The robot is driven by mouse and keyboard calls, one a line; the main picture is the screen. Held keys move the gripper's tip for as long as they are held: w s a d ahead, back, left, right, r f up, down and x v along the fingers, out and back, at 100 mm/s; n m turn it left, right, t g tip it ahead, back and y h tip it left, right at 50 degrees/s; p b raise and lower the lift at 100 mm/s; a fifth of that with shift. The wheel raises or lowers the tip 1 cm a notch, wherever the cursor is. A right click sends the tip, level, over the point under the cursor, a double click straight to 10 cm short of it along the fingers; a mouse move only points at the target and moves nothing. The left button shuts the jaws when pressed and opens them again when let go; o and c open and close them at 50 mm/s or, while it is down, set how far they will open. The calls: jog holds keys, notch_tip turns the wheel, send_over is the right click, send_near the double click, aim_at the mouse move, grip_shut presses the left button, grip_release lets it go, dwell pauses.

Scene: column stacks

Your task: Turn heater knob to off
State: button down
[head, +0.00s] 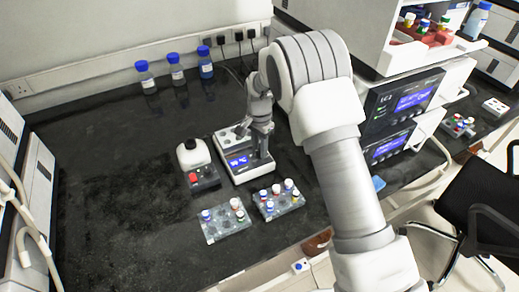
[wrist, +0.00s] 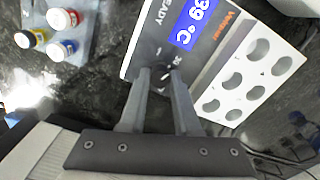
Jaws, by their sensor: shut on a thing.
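The heater (head: 240,175) is a small white and grey block with a blue screen, standing mid-bench in the head view. In the wrist view its grey panel (wrist: 146,47) shows "READY" and a lit °C reading, beside a white block with several round holes (wrist: 250,82). The heater knob (wrist: 163,74) is a small dark round part at the panel's edge, partly hidden by the fingers. My gripper (head: 262,154) points down at the heater's right side. In the wrist view my gripper (wrist: 162,82) has its two fingertips on either side of the knob, shut on it.
Two vial racks (head: 240,226) (head: 295,204) stand in front of the heater. A small device with a white top (head: 193,153) is close on its left. Several blue-capped bottles (head: 176,72) line the back wall. Stacked instruments (head: 385,107) stand right.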

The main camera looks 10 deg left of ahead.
aim_at(259, 150)
jog(key=n, duration=0.5)
jog(key=shift+n+b, duration=0.3)
jog(key=shift+b, duration=0.05)
jog(key=n, duration=0.5)
jog(key=shift+n, duration=0.3)
jog(key=c, duration=0.6)
grip_release()
notch_tip(259, 150, up, 18)
jog(key=shift+f+p, duration=0.25)
jog(key=shift+p, duration=0.4)
